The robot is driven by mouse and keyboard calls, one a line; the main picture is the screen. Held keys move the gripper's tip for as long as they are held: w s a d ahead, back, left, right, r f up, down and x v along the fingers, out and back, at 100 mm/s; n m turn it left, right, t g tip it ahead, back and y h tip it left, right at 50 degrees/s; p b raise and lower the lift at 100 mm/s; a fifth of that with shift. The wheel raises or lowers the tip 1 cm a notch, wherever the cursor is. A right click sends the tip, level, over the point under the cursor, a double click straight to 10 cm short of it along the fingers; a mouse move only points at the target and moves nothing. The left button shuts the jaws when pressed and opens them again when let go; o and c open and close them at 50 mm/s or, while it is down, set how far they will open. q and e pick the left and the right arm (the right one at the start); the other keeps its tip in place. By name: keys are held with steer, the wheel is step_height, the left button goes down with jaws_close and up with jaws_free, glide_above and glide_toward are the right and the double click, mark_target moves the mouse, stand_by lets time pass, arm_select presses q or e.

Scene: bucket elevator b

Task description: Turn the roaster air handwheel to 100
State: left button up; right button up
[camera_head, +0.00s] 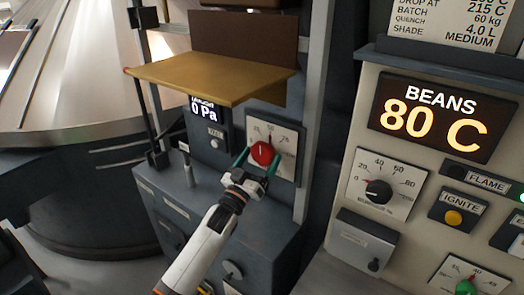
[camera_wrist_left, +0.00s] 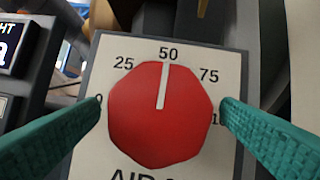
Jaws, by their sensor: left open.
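The red air handwheel (camera_head: 263,153) sits on a pale dial plate (camera_head: 287,140) on the grey cabinet. The dial marks 25, 50 and 75 are readable; the 0 and 100 marks are partly hidden by my fingers. My left gripper (camera_head: 257,165) is open, with its green fingers on either side of the knob; they also show in the left wrist view (camera_wrist_left: 160,108). I cannot tell whether they touch it. My right gripper is not in view.
A brass-coloured tray (camera_head: 210,75) juts out above the knob. A display reading 0 Pa (camera_head: 204,108) is left of the dial. A panel on the right has a BEANS 80 C display (camera_head: 433,116), a black dial (camera_head: 379,190) and a yellow IGNITE button (camera_head: 453,218).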

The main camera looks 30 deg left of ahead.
arm_select(q)
steer(key=shift+w+r, duration=0.35)
steer(key=shift+w, duration=0.25)
steer(key=shift+w+f, duration=0.1)
steer(key=shift+w, duration=0.05)
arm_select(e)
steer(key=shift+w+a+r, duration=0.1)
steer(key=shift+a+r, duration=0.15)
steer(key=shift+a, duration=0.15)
arm_select(q)
steer(key=c, duration=1)
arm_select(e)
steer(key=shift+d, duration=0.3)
